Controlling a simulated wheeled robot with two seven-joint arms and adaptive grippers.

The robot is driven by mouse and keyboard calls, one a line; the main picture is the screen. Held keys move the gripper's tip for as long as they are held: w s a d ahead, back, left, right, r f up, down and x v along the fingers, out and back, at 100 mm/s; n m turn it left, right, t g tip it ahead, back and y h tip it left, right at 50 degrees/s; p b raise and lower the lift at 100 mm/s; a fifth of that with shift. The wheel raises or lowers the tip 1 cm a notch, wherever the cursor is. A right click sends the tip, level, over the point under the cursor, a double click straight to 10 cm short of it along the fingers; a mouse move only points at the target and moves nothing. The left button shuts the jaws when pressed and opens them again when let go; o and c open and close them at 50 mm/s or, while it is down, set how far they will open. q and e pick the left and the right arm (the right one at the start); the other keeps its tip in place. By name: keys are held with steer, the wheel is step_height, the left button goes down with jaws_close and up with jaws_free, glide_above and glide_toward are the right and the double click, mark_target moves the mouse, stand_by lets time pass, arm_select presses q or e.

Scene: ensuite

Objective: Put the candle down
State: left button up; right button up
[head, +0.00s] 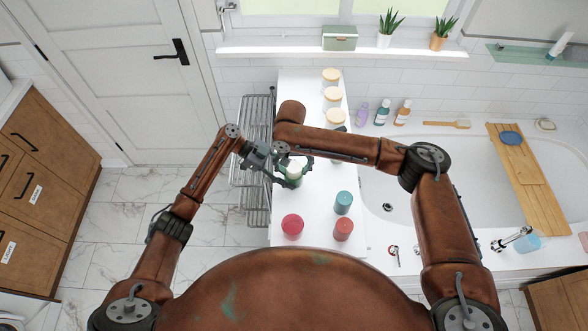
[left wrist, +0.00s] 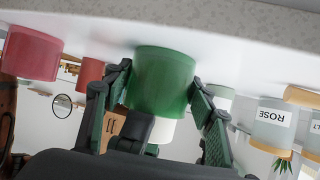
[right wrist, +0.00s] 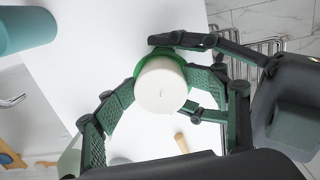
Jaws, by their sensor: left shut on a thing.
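A white candle (right wrist: 160,85) stands upright on a green cylinder (left wrist: 163,82), which also shows small on the white counter in the head view (head: 291,181). My left gripper (head: 279,176) is shut on the green cylinder, one finger on each side in the left wrist view. The cylinder's base is at or very near the counter; I cannot tell whether it touches. My right gripper (right wrist: 184,98) is open over the candle, its fingers to either side and apart from it on the right. In the head view the grippers overlap and partly hide the candle.
Red (head: 292,225), coral (head: 343,230) and teal (head: 343,203) cylinders stand at the near end of the white counter (head: 312,215). Several lidded jars (head: 333,95) stand at its far end. A wire rack (head: 256,150) is left, a bathtub (head: 450,190) right.

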arm_select(q)
steer(key=shift+a+f, duration=0.1)
arm_select(e)
step_height(320, 180, up, 13)
steer(key=shift+w+a, duration=0.25)
arm_select(q)
steer(key=shift+w, duration=0.1)
steer(key=o, duration=0.9)
steer(key=v, duration=1.2)
steer(key=shift+f, duration=0.1)
arm_select(e)
steer(key=shift+d, duration=0.1)
